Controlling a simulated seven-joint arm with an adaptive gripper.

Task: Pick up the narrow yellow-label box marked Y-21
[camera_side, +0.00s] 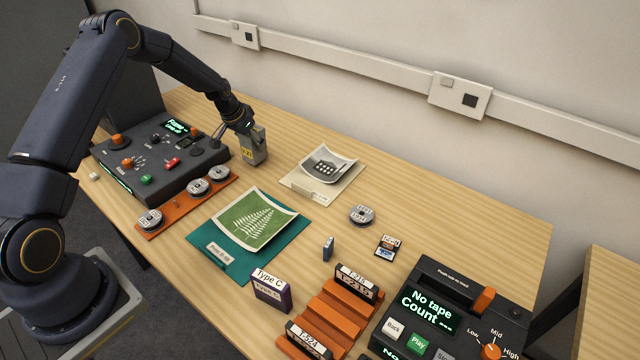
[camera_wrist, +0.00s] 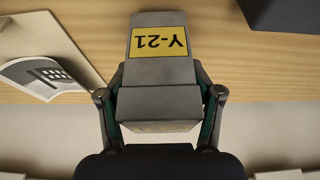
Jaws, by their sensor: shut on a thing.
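The narrow grey box with a yellow label marked Y-21 (camera_wrist: 158,67) is between the fingers of my gripper (camera_wrist: 159,100) in the wrist view. The label reads upside down there. In the side view the same box (camera_side: 253,150) hangs below my gripper (camera_side: 240,124), near the back edge of the table. My gripper is shut on the box. I cannot tell whether the bottom of the box touches the table.
A dark control console (camera_side: 160,155) stands just left of the box. An orange strip with several reels (camera_side: 177,210) lies in front of it. Photo prints, such as the fern print (camera_side: 252,222), lie to the right. A tape machine (camera_side: 440,318) stands front right.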

